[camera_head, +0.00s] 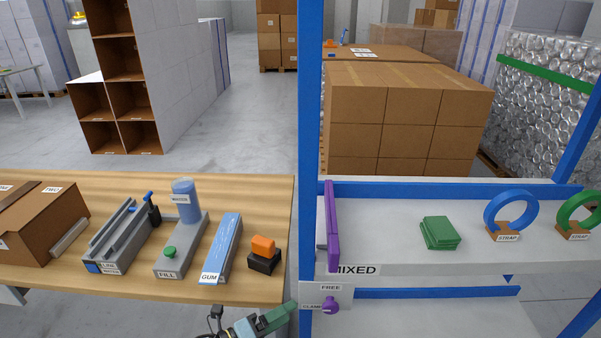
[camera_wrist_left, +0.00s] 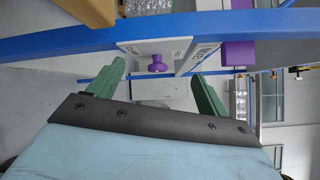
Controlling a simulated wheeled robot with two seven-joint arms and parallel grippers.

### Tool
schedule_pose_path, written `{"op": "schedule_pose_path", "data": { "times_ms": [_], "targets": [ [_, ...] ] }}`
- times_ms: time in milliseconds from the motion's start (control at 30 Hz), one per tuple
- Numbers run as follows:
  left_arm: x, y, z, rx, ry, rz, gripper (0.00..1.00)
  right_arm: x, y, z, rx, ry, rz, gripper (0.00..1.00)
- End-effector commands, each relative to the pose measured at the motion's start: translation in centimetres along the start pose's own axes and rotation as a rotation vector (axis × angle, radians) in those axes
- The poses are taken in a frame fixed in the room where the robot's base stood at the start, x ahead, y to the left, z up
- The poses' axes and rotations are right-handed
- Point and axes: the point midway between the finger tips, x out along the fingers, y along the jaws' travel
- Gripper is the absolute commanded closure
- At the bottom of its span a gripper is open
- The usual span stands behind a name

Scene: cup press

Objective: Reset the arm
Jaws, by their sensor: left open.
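My left gripper (camera_head: 278,318) shows at the bottom of the head view, in front of the table edge and left of the blue post. In the left wrist view its two green fingers (camera_wrist_left: 162,85) are spread apart with nothing between them. A purple knob (camera_wrist_left: 157,64) on a white plate shows beyond the fingertips. In the head view the same purple knob (camera_head: 330,305) sits by labels reading FREE and CLAMP. The gripper is apart from it, to its left. My right gripper is not in view.
The wooden table (camera_head: 130,283) holds a cardboard box (camera_head: 45,225), a FILL station (camera_head: 180,245), a GUM strip (camera_head: 222,250) and an orange-and-black block (camera_head: 263,254). A blue post (camera_head: 310,130) and the shelf (camera_head: 385,255) with a purple bar (camera_head: 332,225) stand right of the gripper.

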Motion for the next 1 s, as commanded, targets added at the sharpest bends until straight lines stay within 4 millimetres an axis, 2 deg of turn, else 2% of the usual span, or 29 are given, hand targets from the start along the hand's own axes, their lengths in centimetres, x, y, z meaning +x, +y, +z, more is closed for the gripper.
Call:
{"op": "schedule_pose_path", "data": {
  "times_ms": [33, 133, 200, 300, 367, 500, 633, 700, 800, 933, 1000],
  "targets": [
    [-1.8, 3.8, -0.4, -0.186, -0.096, 0.087, 0.22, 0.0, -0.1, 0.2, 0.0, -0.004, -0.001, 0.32],
    [-5.8, 10.3, -1.6, -0.509, -0.281, 0.231, 0.22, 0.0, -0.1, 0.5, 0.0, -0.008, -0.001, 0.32],
    [-8.9, 14.4, -3.3, -0.712, -0.406, 0.321, 0.22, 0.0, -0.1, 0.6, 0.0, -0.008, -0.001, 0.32],
    [-13.8, 19.4, -6.5, -0.973, -0.583, 0.438, 0.22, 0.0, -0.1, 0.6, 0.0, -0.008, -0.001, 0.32],
    [-16.8, 21.9, -8.9, -1.115, -0.689, 0.504, 0.22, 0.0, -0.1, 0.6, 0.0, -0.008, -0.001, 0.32],
    [-24.0, 26.3, -15.6, -1.418, -0.945, 0.649, 0.22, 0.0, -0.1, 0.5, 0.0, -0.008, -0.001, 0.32],
    [-30.6, 28.4, -22.6, -1.656, -1.19, 0.772, 0.22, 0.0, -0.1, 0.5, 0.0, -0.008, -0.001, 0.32],
    [-33.6, 28.8, -26.1, -1.758, -1.313, 0.827, 0.22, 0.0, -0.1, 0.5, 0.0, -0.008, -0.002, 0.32],
    [-37.0, 28.8, -30.2, -1.866, -1.462, 0.889, 0.22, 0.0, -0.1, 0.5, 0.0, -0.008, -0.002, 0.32],
    [-39.5, 28.4, -33.6, -1.946, -1.586, 0.936, 0.22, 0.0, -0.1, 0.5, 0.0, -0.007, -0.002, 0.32],
    [-39.5, 28.4, -33.6, -1.946, -1.586, 0.936, 0.22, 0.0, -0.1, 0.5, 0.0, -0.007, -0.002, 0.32]
  ]
}}
